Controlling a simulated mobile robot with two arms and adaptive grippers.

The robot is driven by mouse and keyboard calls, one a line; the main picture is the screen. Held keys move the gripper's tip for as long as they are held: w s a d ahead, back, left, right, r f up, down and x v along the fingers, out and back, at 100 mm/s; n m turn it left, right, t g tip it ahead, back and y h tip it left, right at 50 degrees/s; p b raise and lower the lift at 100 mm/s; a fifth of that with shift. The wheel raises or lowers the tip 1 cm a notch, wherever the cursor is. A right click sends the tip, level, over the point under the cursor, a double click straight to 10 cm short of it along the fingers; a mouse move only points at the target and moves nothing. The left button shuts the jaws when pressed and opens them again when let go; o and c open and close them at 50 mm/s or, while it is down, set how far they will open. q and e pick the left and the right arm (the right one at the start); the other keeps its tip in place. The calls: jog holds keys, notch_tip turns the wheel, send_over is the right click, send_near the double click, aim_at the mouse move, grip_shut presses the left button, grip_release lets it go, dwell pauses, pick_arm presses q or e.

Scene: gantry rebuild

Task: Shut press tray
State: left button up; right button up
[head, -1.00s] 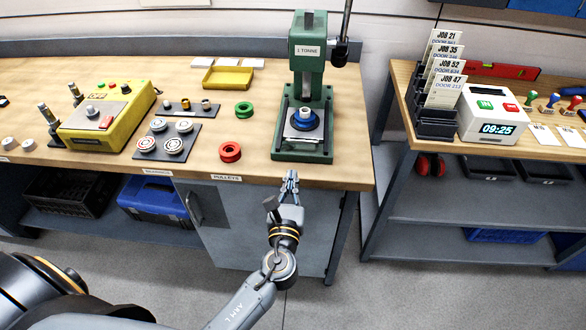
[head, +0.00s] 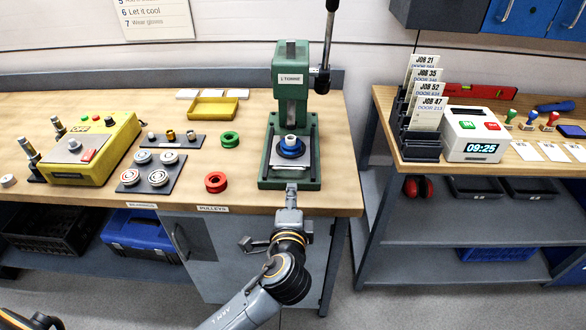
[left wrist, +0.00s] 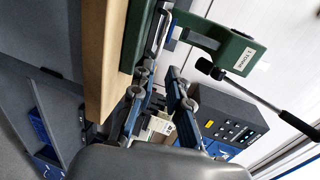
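The green press (head: 293,80), labelled 1 TONNE, stands at the bench's right end. Its pale metal tray (head: 272,160) lies low in the frame, carrying a blue ring-shaped part (head: 291,147) with a metal piece in its middle. My left gripper (head: 291,187) is just in front of the press base at the bench's front edge. In the left wrist view my left gripper (left wrist: 163,71) has its two fingers apart with nothing between them. The green press (left wrist: 225,45) shows beyond the fingertips there. I cannot tell whether a finger touches the tray. My right gripper is out of view.
A red pulley (head: 216,182) and a green pulley (head: 229,139) lie left of the press on the wooden bench (head: 110,215). The press lever (head: 328,45) rises at its right. A gap separates this bench from the one with the clock (head: 478,135).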

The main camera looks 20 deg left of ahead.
aim_at(293, 168)
pick_arm(q)
jog(key=p+x, duration=0.1)
jog(key=x, duration=1.1)
jog(key=shift+w+a, duration=0.1)
jog(key=shift+w, duration=0.1)
grip_shut()
